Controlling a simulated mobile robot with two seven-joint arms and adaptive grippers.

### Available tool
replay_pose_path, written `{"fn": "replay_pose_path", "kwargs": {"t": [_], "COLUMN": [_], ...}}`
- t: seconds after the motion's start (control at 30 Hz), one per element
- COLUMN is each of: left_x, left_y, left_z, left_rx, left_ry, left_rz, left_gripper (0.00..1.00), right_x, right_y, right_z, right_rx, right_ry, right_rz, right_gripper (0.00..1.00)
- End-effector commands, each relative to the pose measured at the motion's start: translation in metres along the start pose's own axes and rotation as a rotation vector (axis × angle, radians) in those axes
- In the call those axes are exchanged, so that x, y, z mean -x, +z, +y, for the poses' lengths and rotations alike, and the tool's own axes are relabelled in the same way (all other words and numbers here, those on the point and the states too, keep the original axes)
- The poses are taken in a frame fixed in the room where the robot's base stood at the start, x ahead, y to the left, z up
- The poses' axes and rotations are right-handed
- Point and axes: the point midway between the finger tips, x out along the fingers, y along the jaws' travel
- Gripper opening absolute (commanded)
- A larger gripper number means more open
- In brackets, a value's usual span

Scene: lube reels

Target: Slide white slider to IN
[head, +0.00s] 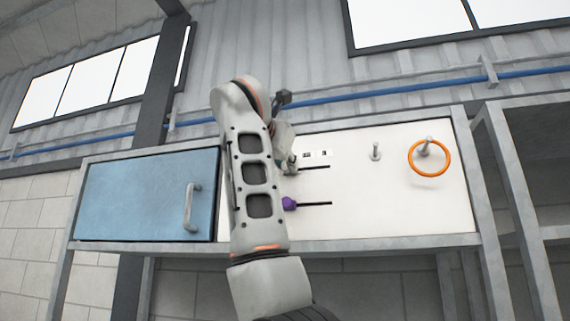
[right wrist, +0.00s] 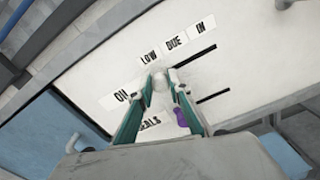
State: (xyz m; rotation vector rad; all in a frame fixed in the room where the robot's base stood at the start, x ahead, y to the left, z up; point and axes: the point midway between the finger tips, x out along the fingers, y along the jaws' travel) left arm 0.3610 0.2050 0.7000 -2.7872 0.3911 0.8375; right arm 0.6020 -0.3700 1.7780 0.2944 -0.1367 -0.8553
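The white slider knob (right wrist: 159,81) shows in the right wrist view at the near end of the upper dark slot (right wrist: 194,56). The IN label (right wrist: 201,27) is beside that slot, toward its far end. My right gripper (right wrist: 163,86) reaches to the panel, its fingertips on either side of the knob. The fingers look apart; firm contact cannot be made out. In the head view the right gripper (head: 289,164) is partly hidden by my arm, and the white knob cannot be told apart there. My left gripper is out of view.
A purple slider knob (head: 289,203) sits at the left end of the lower slot (head: 318,204). A blue door (head: 140,195) with a handle is left. A grey peg (head: 376,151) and an orange ring (head: 411,158) are right. The white panel between is clear.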

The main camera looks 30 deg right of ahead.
Motion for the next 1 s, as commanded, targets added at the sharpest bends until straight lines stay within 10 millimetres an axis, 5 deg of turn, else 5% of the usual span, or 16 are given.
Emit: {"fn": "replay_pose_path", "kwargs": {"t": [0.27, 0.7, 1.0], "left_x": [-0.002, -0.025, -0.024], "left_y": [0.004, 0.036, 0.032], "left_z": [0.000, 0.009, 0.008], "left_rx": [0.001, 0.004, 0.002], "left_ry": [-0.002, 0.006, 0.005], "left_rz": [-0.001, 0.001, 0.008], "left_gripper": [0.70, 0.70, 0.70], "right_x": [0.000, -0.002, -0.001], "right_y": [0.001, 0.024, 0.028], "right_z": [-0.006, -0.086, -0.092], "right_rx": [-0.002, 0.000, 0.003], "right_ry": [-0.002, -0.005, -0.008], "right_rz": [0.000, 0.002, 0.003], "right_gripper": [0.00, 0.00, 0.00]}}
